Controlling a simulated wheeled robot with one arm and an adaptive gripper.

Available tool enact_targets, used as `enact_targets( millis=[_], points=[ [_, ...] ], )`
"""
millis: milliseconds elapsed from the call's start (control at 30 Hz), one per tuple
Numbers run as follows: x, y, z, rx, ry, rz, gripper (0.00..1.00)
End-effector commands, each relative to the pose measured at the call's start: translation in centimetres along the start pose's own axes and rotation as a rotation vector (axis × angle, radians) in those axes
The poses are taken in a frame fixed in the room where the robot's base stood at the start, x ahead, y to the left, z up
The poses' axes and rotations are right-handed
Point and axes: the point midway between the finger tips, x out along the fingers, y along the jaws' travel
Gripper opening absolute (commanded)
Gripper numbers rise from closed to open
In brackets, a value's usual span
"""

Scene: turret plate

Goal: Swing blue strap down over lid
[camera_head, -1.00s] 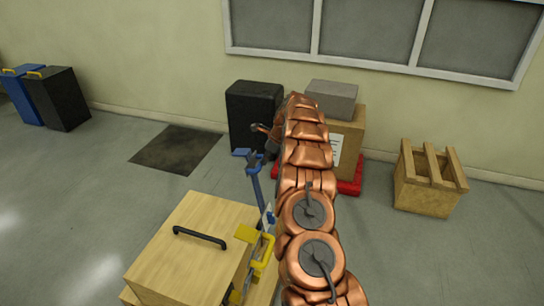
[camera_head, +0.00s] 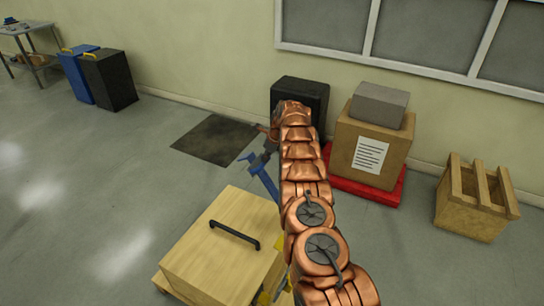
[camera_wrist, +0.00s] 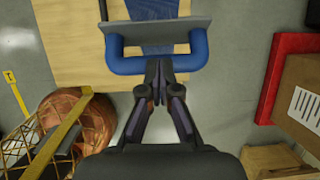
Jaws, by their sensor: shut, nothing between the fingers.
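The wooden box (camera_head: 205,262) with a black handle (camera_head: 235,235) on its lid (camera_head: 215,250) stands at the bottom of the head view. The blue strap (camera_head: 265,182) stands up at the box's far right side, leaning left at its top, not lying over the lid. In the wrist view the strap's blue U-shaped end (camera_wrist: 128,66) with a grey plate spans the top, above pale wood. My gripper (camera_wrist: 158,68) is shut and empty, its tips at the blue bar's middle; I cannot tell if they touch. My arm hides the strap's foot.
A yellow part (camera_head: 280,242) beside the box is mostly behind my arm. A cardboard box (camera_head: 365,150) on a red pallet (camera_head: 375,190), a black case (camera_head: 300,98) and a wooden crate (camera_head: 470,215) stand at the right and back. Floor left of the box is clear.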

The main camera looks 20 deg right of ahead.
Motion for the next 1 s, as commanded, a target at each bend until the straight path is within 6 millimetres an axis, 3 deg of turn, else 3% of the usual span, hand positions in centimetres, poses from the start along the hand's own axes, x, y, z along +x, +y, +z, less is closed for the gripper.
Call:
enact_targets(
  millis=[533, 1000],
  points=[
    [1.2, 1.3, 1.8, -0.015, 0.0, 0.005, 0.0],
    [0.1, 1.0, 1.3, -0.011, 0.001, 0.006, 0.0]
  ],
)
